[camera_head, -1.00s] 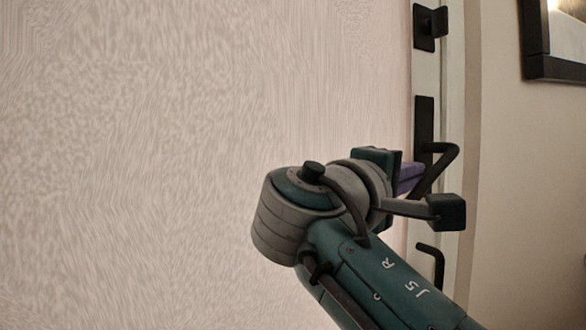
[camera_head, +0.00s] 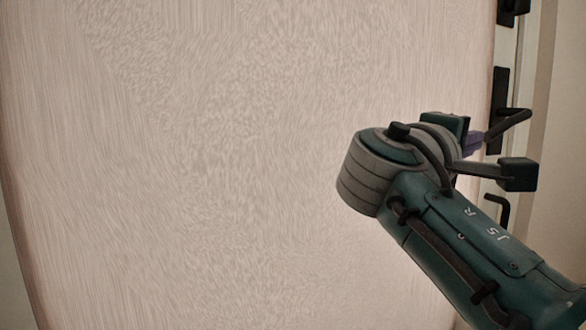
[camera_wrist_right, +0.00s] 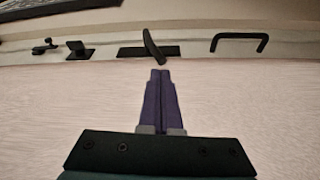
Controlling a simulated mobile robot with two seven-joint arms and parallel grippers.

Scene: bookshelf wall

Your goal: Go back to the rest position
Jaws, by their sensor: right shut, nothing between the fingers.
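My right arm comes in from the lower right of the head view. Its gripper (camera_head: 476,140) is mostly hidden behind the wrist, with a bit of purple finger showing beside a dark door handle (camera_head: 510,122). In the right wrist view, the two purple fingers of my right gripper (camera_wrist_right: 160,76) are together with nothing between them. Their tips point at the handle (camera_wrist_right: 153,46) on its dark plate; I cannot tell whether they touch it. My left gripper is not in view.
A pale, streaked door panel (camera_head: 200,160) fills most of the head view, close to my right arm. A dark pull bar (camera_wrist_right: 239,36) and a dark square fitting (camera_wrist_right: 78,49) sit along the door's edge. A beige wall (camera_head: 562,170) lies beyond it.

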